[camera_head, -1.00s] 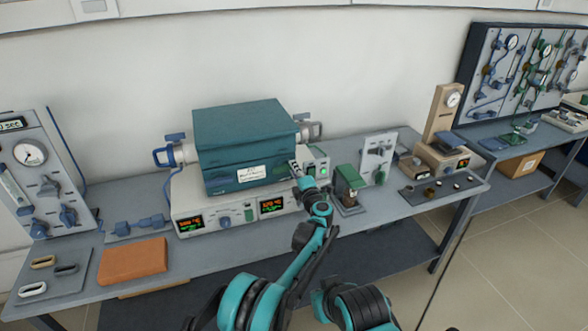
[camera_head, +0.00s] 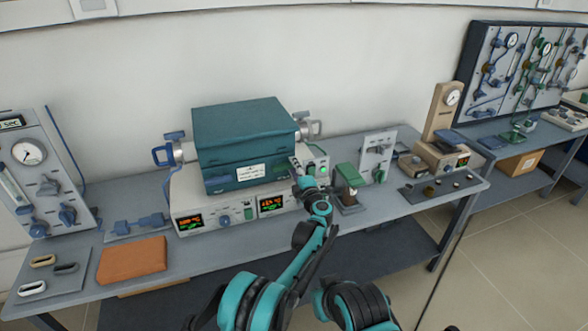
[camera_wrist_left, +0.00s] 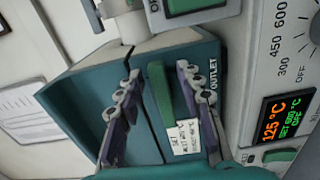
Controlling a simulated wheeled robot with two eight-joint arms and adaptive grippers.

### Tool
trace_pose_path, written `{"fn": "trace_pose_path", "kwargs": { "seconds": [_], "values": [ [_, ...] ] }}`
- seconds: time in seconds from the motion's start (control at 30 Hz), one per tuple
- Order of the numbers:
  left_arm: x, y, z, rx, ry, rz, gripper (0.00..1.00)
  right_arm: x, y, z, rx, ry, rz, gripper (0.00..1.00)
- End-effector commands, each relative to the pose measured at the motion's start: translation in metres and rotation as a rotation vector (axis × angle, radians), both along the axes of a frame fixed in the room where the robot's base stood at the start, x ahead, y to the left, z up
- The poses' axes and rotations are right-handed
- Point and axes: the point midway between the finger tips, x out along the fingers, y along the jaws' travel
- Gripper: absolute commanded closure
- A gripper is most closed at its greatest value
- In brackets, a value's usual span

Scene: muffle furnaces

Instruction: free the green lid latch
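The teal furnace (camera_head: 225,150) stands on a white control base on the bench. The green lid latch (camera_wrist_left: 160,92) is a narrow upright bar on the teal face in the left wrist view, beside a white tag and the word OUTLET. My left gripper (camera_wrist_left: 160,112) is open, with one finger on each side of the latch and visible gaps to it. My right gripper is not in view.
The control base (camera_head: 238,214) has lit displays and knobs. A small green-topped device (camera_head: 348,176) stands close to the right of my gripper. An orange-brown block (camera_head: 132,260) lies at the bench's left front. A gauge panel (camera_head: 40,170) stands at the far left.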

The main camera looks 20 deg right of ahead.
Motion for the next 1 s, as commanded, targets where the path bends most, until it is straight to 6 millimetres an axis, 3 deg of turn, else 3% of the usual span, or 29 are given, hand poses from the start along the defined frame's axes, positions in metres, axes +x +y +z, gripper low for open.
{"fn": "trace_pose_path", "kwargs": {
  "seconds": [0.27, 0.7, 1.0],
  "values": [
    [0.000, 0.000, 0.009, 0.000, 0.000, 0.001, 0.64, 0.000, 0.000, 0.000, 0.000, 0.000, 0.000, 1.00],
    [0.000, 0.000, 0.087, 0.000, 0.000, 0.001, 0.64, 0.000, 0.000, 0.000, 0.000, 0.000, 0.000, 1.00],
    [0.000, 0.000, 0.100, 0.000, 0.000, 0.000, 0.64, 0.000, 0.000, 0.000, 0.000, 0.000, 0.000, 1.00]
  ]
}}
